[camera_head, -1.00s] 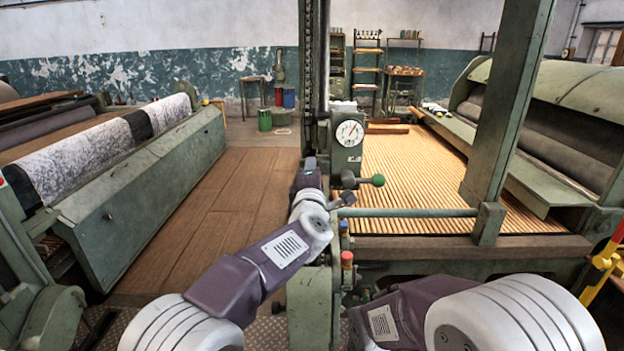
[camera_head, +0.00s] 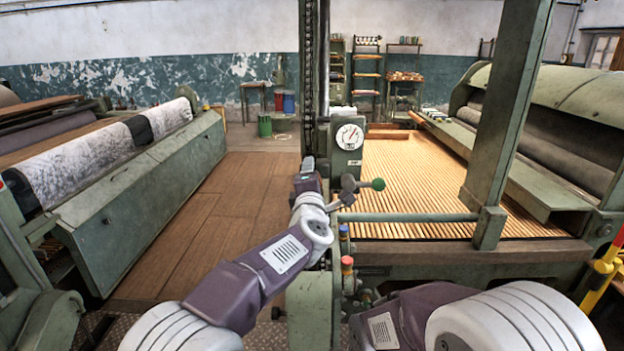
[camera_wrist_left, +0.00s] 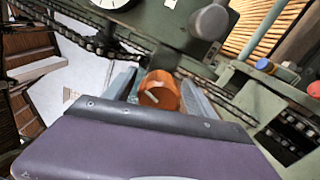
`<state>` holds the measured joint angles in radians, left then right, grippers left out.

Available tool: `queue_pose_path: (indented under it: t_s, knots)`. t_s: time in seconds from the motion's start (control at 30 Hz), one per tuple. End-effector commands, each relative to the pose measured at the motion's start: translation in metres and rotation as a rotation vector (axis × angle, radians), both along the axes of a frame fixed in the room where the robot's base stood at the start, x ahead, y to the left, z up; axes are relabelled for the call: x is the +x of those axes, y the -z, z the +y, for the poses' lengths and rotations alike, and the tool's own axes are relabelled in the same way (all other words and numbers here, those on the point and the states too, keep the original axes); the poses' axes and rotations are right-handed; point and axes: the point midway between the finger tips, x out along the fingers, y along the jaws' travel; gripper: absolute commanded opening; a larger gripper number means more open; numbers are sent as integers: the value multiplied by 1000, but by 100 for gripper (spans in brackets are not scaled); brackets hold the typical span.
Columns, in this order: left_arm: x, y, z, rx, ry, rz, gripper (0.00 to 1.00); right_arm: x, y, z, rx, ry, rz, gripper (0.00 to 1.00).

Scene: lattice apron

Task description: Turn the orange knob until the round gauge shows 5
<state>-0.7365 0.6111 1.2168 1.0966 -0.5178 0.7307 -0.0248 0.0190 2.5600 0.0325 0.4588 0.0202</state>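The orange knob (camera_wrist_left: 160,91) with a pale mark on its face shows in the left wrist view, between the two grey fingers of my left gripper (camera_wrist_left: 162,90). The fingers flank it closely; I cannot tell whether both press on it. In the head view my left gripper (camera_head: 308,168) is at the green machine post, and the knob is hidden there. The round gauge (camera_head: 350,136) has a white dial on a green housing, right of and above the gripper. Its needle points to the upper right; the numbers are too small to read. My right gripper is out of sight.
A lever with a green ball (camera_head: 378,184) stands just right of my left gripper. A red-topped button post (camera_head: 347,262) and a blue button (camera_head: 343,231) are nearer. A green rail (camera_head: 410,217) crosses before the slatted bed (camera_head: 410,180). Wooden floor (camera_head: 240,190) is clear at left.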

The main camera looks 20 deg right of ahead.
Motion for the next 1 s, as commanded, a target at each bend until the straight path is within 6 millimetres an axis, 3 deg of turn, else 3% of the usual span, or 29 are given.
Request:
queue_pose_path:
  t_s: [0.27,0.7,1.0]
  knots:
    - [-5,0,1,-1,0,-2,65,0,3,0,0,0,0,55]
    - [-77,0,21,0,2,-1,65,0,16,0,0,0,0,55]
    - [-88,-1,25,0,0,-1,65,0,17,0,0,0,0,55]
